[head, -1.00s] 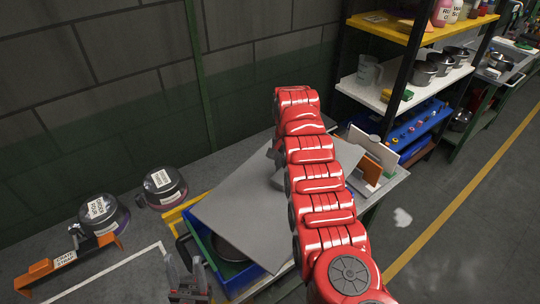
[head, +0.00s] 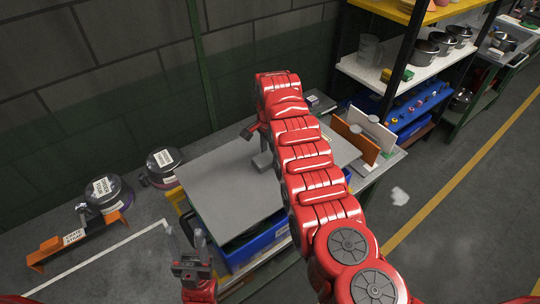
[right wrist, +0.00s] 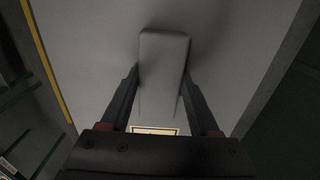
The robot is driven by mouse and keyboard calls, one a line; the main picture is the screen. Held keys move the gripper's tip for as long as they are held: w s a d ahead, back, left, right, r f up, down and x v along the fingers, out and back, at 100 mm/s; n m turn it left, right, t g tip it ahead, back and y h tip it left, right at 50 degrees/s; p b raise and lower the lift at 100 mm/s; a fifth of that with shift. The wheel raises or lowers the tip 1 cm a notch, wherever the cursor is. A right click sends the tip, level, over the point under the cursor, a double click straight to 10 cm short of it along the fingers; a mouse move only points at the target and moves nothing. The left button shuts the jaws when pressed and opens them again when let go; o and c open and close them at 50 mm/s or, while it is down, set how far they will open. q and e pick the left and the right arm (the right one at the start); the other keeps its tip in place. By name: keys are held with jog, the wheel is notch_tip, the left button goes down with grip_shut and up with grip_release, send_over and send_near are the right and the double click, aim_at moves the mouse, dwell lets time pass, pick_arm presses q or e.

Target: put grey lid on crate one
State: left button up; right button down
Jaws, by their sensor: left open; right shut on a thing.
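The grey lid (head: 210,185) is a flat sheet with a block handle (right wrist: 163,75) on top. My right gripper (head: 260,148) is shut on that handle. The lid lies over a blue crate (head: 265,240), hiding most of its inside. A dark green edge shows between the lid and the crate's near rim. I cannot tell whether the lid rests on the rim or hovers. No readable number shows on the crate. My left gripper (head: 190,250) is open and empty, left of the crate and in front of the lid's near left corner.
Orange and white upright panels (head: 355,142) stand at the bench's right end, near the lid. A shelf rack is beyond.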

jog(key=shift+f+b, duration=3.25)
jog(key=shift+f, duration=1.3)
jog(key=shift+c, duration=0.2)
grip_release()
notch_tip(320, 180, up, 8)
jog(key=b, duration=0.3)
jog(key=shift+r, duration=0.25)
notch_tip(320, 180, up, 9)
jog(key=p, duration=0.7)
jog(key=shift+f, duration=0.1)
